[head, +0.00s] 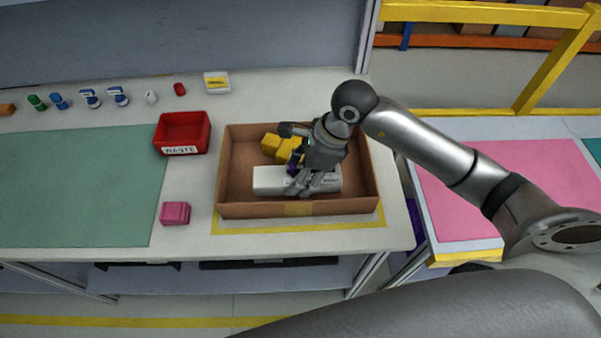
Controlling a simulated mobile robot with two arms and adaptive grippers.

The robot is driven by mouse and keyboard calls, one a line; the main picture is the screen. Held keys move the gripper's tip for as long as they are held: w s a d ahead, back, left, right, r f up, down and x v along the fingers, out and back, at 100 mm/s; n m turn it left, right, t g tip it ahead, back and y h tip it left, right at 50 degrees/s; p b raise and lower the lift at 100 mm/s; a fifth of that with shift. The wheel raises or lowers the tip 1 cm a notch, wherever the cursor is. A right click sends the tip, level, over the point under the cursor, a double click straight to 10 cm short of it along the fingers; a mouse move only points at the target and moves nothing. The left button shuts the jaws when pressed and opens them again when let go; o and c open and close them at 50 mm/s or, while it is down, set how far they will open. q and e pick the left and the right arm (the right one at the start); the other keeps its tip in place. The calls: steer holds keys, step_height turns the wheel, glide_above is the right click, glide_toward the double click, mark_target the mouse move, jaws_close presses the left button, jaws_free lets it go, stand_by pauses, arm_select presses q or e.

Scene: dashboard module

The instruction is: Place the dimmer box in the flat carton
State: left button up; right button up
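The flat carton (228,175) is an open brown cardboard box on the bench. Inside it lie a long white box (268,181) with dark print and a yellow block-like item (270,143) behind it. A small dark purple item (293,160) shows beside my gripper. I cannot tell which item is the dimmer box. My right gripper (301,186) is down inside the carton, its fingers over the white box and hiding part of it. Whether the fingers are open or closed on something is unclear. My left gripper is out of view.
A red waste bin (202,140) stands left of the carton, and a pink box (175,213) lies at the front left. A green mat (75,190) covers the left of the bench. Small tools and a yellow-and-white box (217,82) line the back.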

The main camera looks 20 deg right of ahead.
steer(key=o, duration=1.1)
steer(key=shift+r, duration=0.1)
steer(key=shift+r+p, duration=0.5)
steer(key=shift+p, duration=0.15)
steer(key=shift+d+r, duration=0.15)
steer(key=shift+r, duration=0.25)
steer(key=shift+b+v, duration=1.35)
steer(key=shift+v, duration=4.3)
